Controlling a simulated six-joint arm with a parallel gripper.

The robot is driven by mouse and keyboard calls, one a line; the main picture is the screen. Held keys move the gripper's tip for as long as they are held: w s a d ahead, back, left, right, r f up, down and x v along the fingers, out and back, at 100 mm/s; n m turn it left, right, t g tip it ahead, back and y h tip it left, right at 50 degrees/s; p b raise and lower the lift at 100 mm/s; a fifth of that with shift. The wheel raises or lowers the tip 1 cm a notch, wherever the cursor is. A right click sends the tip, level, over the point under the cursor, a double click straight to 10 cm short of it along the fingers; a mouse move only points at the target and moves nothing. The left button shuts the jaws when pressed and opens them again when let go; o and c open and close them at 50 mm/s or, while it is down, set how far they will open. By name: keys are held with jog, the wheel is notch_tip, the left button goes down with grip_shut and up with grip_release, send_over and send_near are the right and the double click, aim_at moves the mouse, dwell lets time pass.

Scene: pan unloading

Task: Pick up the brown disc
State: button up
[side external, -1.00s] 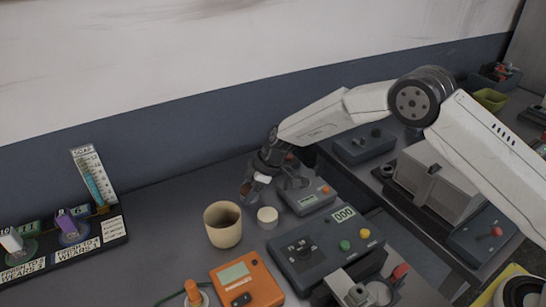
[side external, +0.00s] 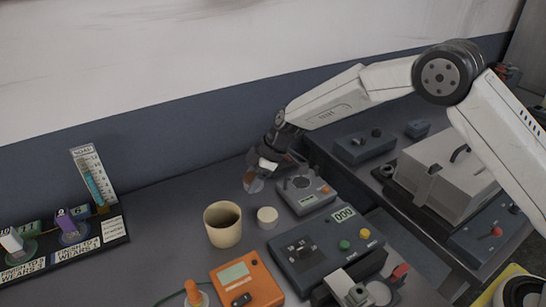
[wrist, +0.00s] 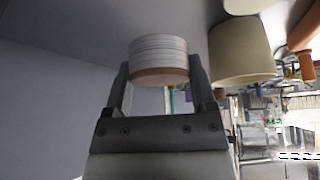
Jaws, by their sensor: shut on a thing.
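My gripper (side external: 262,176) is behind the mug and left of the small grey device with a round pan (side external: 300,183) in the side view. In the wrist view my gripper (wrist: 160,78) is shut on a short round piece, the brown disc (wrist: 158,77), with a finger on each side. Its ridged side looks pale grey and its flat face brown. In the side view the disc (side external: 253,184) shows small and brownish at the fingertips, seemingly clear of the bench. The pan shows no disc on it.
A cream mug (side external: 223,226) with dark contents and a small cream cylinder (side external: 267,217) stand in front of my gripper. An orange meter (side external: 246,282) and a dark control box (side external: 325,250) are nearer. A labelled rack (side external: 65,245) is at left. The bench between rack and mug is clear.

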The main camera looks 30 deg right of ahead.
jog(key=s+d+r, duration=0.3)
jog(key=s+r, duration=0.4)
jog(key=s, duration=0.4)
jog(key=shift+s+d+r, duration=0.25)
jog(key=shift+s+r, duration=0.05)
jog(key=shift+r, duration=0.05)
dwell(0.4)
